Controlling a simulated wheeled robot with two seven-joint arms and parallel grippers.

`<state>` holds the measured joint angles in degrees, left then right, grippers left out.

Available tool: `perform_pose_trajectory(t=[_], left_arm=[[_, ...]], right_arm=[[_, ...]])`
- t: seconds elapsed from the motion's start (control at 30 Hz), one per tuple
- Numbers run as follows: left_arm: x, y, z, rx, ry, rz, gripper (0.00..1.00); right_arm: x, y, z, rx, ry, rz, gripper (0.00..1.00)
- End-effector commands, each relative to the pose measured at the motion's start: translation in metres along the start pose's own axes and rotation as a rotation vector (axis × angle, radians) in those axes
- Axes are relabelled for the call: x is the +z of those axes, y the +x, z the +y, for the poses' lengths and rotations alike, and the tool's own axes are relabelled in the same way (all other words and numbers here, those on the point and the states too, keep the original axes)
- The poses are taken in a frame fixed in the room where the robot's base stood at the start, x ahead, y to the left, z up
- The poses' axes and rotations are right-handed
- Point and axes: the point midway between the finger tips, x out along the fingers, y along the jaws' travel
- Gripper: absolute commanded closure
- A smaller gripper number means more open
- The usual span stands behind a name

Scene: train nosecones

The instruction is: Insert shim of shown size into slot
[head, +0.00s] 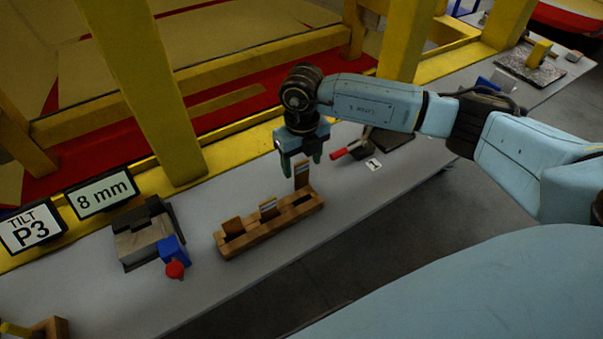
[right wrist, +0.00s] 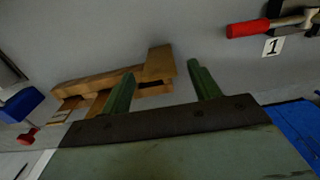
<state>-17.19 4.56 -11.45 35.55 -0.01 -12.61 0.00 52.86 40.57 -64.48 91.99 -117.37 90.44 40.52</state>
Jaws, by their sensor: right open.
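A wooden rack (head: 270,228) on the grey bench holds three upright wooden shims: a left shim (head: 233,226), a middle shim (head: 268,209) and a right shim (head: 301,176). The middle and right shims show pale labels. A sign (head: 102,193) reads "8 mm". A grey and black fixture (head: 143,240) with a blue block (head: 173,250) and red knob stands left of the rack; its slot is not clear. My right gripper (head: 302,160) is open, pointing down just above the right shim. In the right wrist view a shim (right wrist: 159,62) shows beyond and between the fingers. My left gripper is not in view.
A second sign (head: 31,229) reads "TILT P3". A red-handled tool (head: 350,150) and a card marked 1 (head: 373,165) lie right of the gripper. Yellow posts (head: 150,90) and a rail stand behind the bench. The bench between fixture and rack is clear.

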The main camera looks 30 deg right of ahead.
Motion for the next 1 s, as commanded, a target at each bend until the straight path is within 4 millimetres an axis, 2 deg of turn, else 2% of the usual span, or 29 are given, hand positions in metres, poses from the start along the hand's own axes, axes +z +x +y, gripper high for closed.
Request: perform_pose_trajectory(t=[0.17,0.5,0.77,1.0], left_arm=[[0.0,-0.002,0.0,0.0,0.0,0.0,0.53],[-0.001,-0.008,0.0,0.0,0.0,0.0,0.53],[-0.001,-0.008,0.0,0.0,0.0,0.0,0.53],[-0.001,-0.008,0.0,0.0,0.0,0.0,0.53]], right_arm=[[0.0,0.012,0.0,0.002,0.0,0.0,0.38],[0.003,0.056,0.0,0.003,-0.001,0.0,0.38],[0.003,0.06,0.0,0.003,-0.001,-0.002,0.38],[0.003,0.06,0.0,0.003,-0.001,-0.002,0.67]])
